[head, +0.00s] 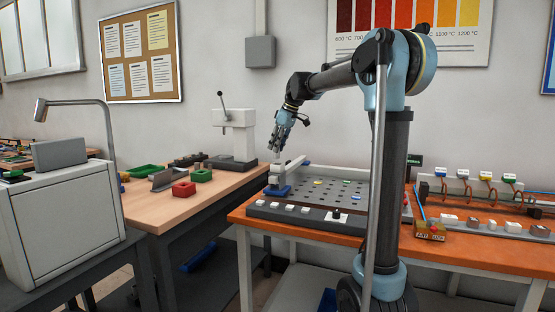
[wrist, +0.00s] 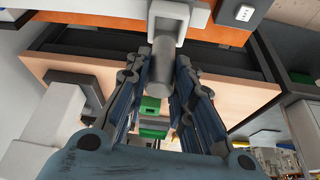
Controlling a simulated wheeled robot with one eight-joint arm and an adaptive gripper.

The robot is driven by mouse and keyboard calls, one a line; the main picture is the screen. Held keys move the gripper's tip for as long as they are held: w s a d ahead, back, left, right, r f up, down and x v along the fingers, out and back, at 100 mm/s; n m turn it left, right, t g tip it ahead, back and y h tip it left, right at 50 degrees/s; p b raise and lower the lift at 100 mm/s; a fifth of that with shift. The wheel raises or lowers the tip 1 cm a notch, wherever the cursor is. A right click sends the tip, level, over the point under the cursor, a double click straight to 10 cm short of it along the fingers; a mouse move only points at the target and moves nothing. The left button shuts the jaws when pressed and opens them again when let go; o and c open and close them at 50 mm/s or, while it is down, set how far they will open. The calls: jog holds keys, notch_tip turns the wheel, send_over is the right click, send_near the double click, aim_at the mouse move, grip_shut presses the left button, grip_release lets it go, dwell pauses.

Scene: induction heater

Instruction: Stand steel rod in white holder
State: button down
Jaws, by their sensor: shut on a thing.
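A white square frame, which looks like the white holder (wrist: 184,22), sits at the rod's far end. The rod's end overlaps this frame in the picture; I cannot tell how deep it sits. In the head view a pale block with a blue base (head: 278,191) stands below the gripper. The rod is too small there to judge its tilt.
A grey perforated plate (head: 345,193) and a grey control strip (head: 297,213) lie beside the blue base. A gap separates the benches.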

aim_at(277, 157)
jog(key=shift+d+f, duration=0.1)
jog(key=shift+f, duration=2.15)
jog(key=shift+f, duration=0.15)
jog(key=shift+s+d+f, duration=0.1)
jog(key=shift+s+f, duration=0.15)
jog(key=shift+f, duration=0.15)
jog(key=c, duration=1.4)
grip_release()
jog(key=shift+s, duration=0.15)
jog(key=shift+w+f, duration=0.35)
jog(key=shift+w, duration=0.15)
jog(key=shift+s+r, duration=0.15)
jog(key=shift+r, duration=0.15)
